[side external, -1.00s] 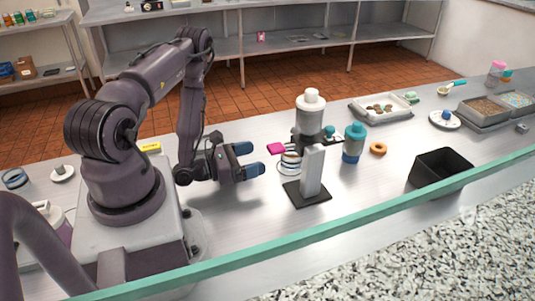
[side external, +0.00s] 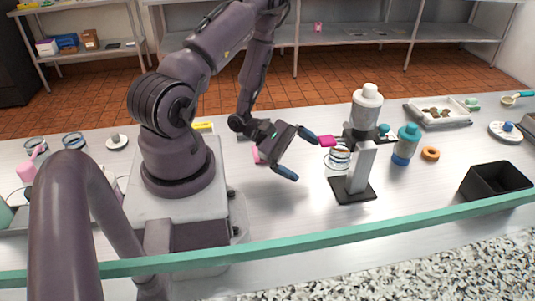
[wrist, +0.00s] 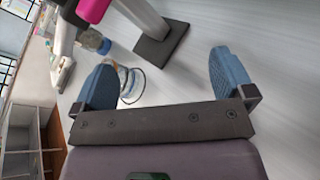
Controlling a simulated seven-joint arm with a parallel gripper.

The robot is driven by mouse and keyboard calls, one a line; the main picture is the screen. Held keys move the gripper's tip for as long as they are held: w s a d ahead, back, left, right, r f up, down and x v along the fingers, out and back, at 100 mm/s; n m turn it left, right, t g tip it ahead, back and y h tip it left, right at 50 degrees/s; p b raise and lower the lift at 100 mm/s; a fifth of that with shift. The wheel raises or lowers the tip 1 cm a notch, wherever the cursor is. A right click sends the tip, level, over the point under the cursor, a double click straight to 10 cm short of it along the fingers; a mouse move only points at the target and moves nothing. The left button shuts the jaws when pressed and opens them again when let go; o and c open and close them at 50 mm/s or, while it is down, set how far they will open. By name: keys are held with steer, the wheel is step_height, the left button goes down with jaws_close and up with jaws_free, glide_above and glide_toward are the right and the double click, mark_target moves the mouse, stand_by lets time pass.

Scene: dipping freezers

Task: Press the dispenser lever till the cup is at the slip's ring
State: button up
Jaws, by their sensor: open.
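The dispenser (side external: 366,106) has a pale grey bottle with a white cap on a dark body. Its pink lever (side external: 328,141) sticks out to the left and also shows at the top of the wrist view (wrist: 93,9). The clear cup (side external: 340,156) with dark bands stands below the lever; its fill level is unclear. A grey upright stand (side external: 359,169) on a black base is in front. No slip face or ring is readable. My gripper (side external: 299,156) is open and empty, left of the cup, its upper finger close to the lever's tip; contact is unclear.
Right of the dispenser stand a blue bottle with a teal cap (side external: 405,146) and an orange ring (side external: 430,154). A black bin (side external: 496,181) is farther right, and a tray (side external: 440,111) lies behind. The counter in front of my gripper is clear.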

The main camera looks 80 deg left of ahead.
steer(key=s+m+g, duration=0.1)
steer(key=m+g, duration=0.1)
steer(key=m, duration=0.1)
steer(key=s+m+g, duration=0.1)
steer(key=m+g, duration=0.1)
steer(key=m, duration=0.1)
steer(key=s+r+m+g, duration=0.1)
steer(key=m+g, duration=0.2)
steer(key=shift+s+a+r, duration=0.1)
steer(key=shift+s+a, duration=0.05)
steer(key=shift+s, duration=0.05)
steer(key=s+a+r+m+g+y, duration=0.3)
steer(key=a+r+m+g+y, duration=0.25)
steer(key=a+m+y, duration=0.55)
steer(key=f+m, duration=0.1)
steer(key=f, duration=0.1)
steer(key=f+m+h, duration=0.1)
steer(key=f, duration=0.1)
steer(key=f+m+t, duration=0.1)
steer(key=f, duration=0.1)
steer(key=shift+a+f+h, duration=0.2)
steer(key=shift+a+h, duration=0.2)
steer(key=shift+w+d+f, duration=0.15)
steer(key=shift+f, duration=1.35)
steer(key=shift+w+d+f, duration=0.1)
steer(key=shift+w+f, duration=0.05)
steer(key=shift+f, duration=1.3)
steer(key=c, duration=0.8)
